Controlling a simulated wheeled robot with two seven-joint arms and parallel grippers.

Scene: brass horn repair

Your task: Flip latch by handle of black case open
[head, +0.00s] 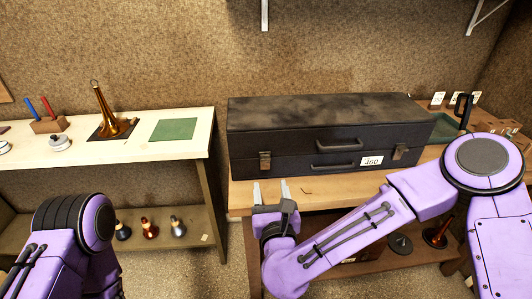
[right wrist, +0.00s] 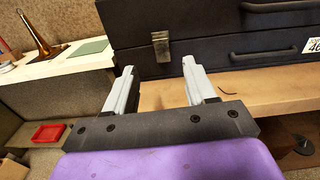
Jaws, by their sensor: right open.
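The black case (head: 290,150) lies shut on the wooden bench, with two handles on its front and a white tag reading 460. Its left latch (head: 265,161) and right latch (head: 400,152) sit on the front seam, and both look closed. The left latch (right wrist: 161,46) also shows in the right wrist view, beyond and between my fingers. My right gripper (head: 271,191) is open and empty, in front of the case below the left latch, apart from it. Of my left arm only purple links show at the lower left; its gripper is out of view.
The wooden bench (head: 330,186) has a narrow clear strip before the case, with a small dark hooked piece (head: 306,191) on it. A white-topped table (head: 185,153) at left holds a brass horn (head: 105,112) and a green mat (head: 174,129). Horn parts stand on lower shelves.

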